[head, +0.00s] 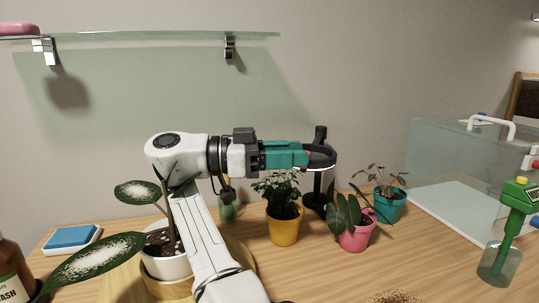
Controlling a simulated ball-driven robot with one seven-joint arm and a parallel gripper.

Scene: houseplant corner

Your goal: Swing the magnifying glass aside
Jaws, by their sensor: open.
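The magnifying glass (327,165) is a dark ring lens on a black upright stand, behind the pots near the middle of the table in the head view. Its ring is held out level toward the left at the height of my gripper. My gripper (304,156), with teal fingers, reaches in from the left and its tips are at the ring's left side. The jaws are open. I cannot tell whether the fingers lie around the rim or only in front of it. The lower stand is partly hidden by plants.
A yellow pot (285,230), a pink pot (356,237) and a teal pot (389,210) with plants stand below and right of my gripper. A white-potted plant with dusty leaves (98,257) is at left. A glass tank (440,165) and green spray bottle (497,262) are right.

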